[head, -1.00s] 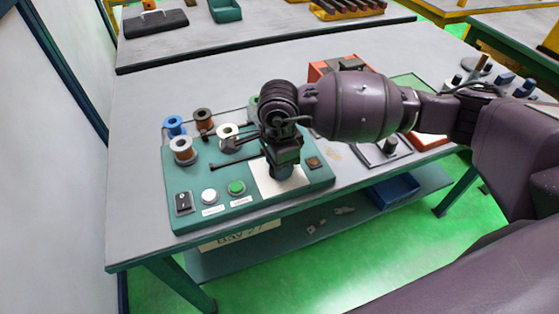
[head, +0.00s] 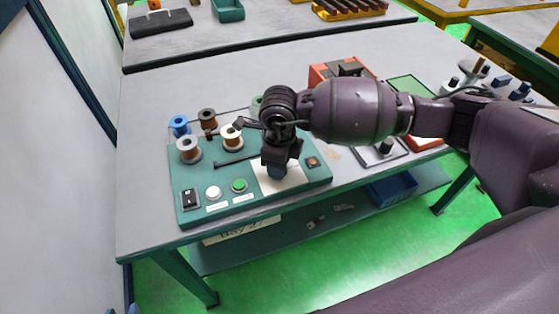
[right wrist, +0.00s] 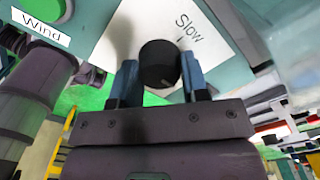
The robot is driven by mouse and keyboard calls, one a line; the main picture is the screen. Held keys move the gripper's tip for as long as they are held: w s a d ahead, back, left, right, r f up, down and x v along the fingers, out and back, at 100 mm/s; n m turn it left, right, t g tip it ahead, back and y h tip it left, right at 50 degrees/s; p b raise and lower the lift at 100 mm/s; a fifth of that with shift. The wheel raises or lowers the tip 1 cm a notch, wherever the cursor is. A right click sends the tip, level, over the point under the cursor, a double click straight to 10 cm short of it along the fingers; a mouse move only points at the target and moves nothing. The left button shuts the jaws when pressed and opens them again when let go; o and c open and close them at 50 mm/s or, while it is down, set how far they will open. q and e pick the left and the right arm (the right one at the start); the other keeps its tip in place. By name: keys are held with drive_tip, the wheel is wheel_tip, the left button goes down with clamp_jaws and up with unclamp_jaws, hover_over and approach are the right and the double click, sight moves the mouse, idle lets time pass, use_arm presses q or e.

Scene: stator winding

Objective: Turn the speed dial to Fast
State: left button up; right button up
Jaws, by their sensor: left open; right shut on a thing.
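The speed dial (right wrist: 159,63) is a dark round knob on a white label plate (right wrist: 125,35) in the right wrist view. The word "Slow" (right wrist: 188,28) is printed beside it; no "Fast" label is visible, and I cannot read where the dial points. My right gripper (right wrist: 160,82) has its blue fingers on either side of the dial and is shut on it. In the head view my right gripper (head: 276,172) reaches down onto the white plate (head: 293,180) of the green panel (head: 250,203) and hides the dial. My left gripper is not in view.
The panel also carries a black switch (head: 190,198), a white button (head: 213,193), a green button (head: 239,185) and several wire spools (head: 189,149). A blue bin (head: 392,187) sits on the lower shelf. The tabletop left of the panel is clear.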

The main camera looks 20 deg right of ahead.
drive_tip(key=shift+r, duration=0.1)
idle(0.4)
drive_tip(key=o, duration=0.9)
wheel_tip(320, 180, up, 11)
drive_tip(key=shift+f, duration=0.1)
idle(0.3)
